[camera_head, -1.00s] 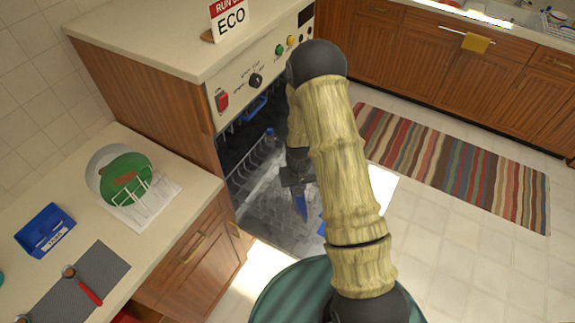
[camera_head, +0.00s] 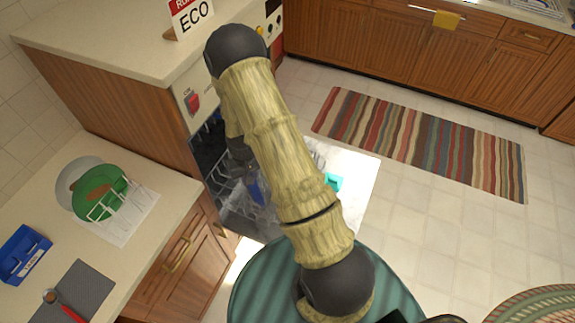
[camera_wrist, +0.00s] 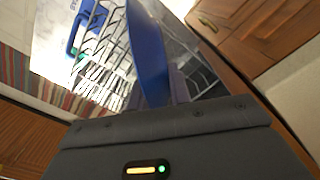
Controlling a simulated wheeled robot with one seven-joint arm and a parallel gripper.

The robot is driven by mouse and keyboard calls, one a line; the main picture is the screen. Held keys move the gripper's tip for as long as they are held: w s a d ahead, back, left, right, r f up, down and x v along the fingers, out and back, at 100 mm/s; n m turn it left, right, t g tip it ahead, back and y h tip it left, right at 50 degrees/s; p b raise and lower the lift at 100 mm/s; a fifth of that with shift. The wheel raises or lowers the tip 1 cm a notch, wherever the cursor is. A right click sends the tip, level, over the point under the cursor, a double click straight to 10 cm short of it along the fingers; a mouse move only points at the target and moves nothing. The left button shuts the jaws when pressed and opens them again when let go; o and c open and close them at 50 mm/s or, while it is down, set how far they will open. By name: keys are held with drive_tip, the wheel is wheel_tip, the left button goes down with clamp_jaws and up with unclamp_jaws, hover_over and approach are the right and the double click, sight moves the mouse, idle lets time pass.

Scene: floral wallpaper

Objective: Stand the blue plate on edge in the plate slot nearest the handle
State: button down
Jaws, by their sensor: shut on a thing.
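The blue plate (camera_wrist: 148,50) is held on edge in my gripper (camera_wrist: 160,97), which is shut on it. It reaches away from the fingers over the wire rack in the wrist view. A small part of the blue plate (camera_head: 255,188) shows beside my arm in the head view. The dishwasher rack (camera_head: 222,190) has wire tines and stands in the open dishwasher; its tines (camera_wrist: 97,82) also show left of the plate in the wrist view. My arm hides much of the rack and the gripper in the head view. I cannot tell which slot is nearest the handle.
The open dishwasher door (camera_head: 355,200) has a teal object (camera_head: 333,182) on it. A blue handled item (camera_wrist: 82,30) shows by the rack.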

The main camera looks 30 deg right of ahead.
drive_tip(key=s+d+m+b, duration=0.2)
drive_tip(key=d+m, duration=0.8)
drive_tip(key=d, duration=0.3)
drive_tip(key=shift+d, duration=0.25)
drive_tip(key=shift+f, duration=0.15)
wheel_tip(320, 180, down, 15)
drive_tip(key=b, duration=1)
drive_tip(key=shift+r, duration=0.2)
